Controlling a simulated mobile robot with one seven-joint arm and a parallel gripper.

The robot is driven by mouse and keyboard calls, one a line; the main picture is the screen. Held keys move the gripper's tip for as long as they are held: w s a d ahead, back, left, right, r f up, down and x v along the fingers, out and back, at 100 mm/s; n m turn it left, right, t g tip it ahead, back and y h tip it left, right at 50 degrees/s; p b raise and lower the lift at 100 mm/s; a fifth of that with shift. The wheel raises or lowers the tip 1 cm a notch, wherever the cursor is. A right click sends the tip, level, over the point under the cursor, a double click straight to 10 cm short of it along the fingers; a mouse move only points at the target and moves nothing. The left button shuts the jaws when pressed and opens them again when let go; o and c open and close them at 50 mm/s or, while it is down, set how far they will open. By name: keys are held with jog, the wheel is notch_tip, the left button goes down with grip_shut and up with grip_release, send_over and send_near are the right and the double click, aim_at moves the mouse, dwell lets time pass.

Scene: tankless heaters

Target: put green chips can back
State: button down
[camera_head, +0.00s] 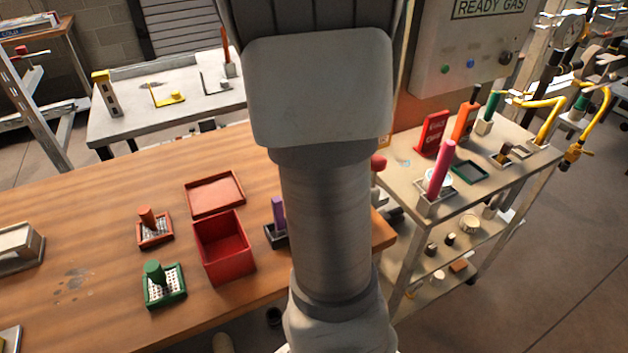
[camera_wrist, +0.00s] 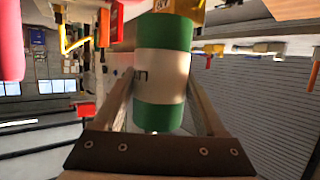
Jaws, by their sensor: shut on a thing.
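The green chips can (camera_wrist: 163,75), green at both ends with a pale middle band and dark lettering, fills the middle of the wrist view. My gripper (camera_wrist: 160,100) is shut on it, one finger along each side. A yellow thing (camera_wrist: 185,8) shows at the can's far end; I cannot tell whether they touch. In the head view my own arm fills the middle and hides the gripper and the can.
A wooden table (camera_head: 90,215) carries an open red box (camera_head: 222,245), a red tray (camera_head: 214,194) and small holders with coloured pegs. At right a metal cart (camera_head: 480,190) holds a pink cylinder (camera_head: 440,168), a red sign-like piece (camera_head: 431,133) and other items, beneath a grey wall box (camera_head: 460,55).

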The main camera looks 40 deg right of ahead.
jog(key=shift+w+a+f+b, duration=0.45)
jog(key=shift+w+a+f, duration=0.3)
jog(key=shift+w+f, duration=1)
jog(key=shift+w+a+f+b, duration=0.4)
jog(key=shift+w+a+f, duration=0.35)
jog(key=shift+w+f, duration=1.05)
jog(key=shift+w+a+f+b, duration=0.45)
jog(key=shift+w+a+f, duration=0.3)
jog(key=shift+w+f, duration=1)
jog(key=shift+s+f, duration=0.15)
jog(key=shift+f, duration=0.15)
grip_release()
jog(key=p+v, duration=0.1)
jog(key=v, duration=0.6)
jog(key=shift+a+r, duration=0.25)
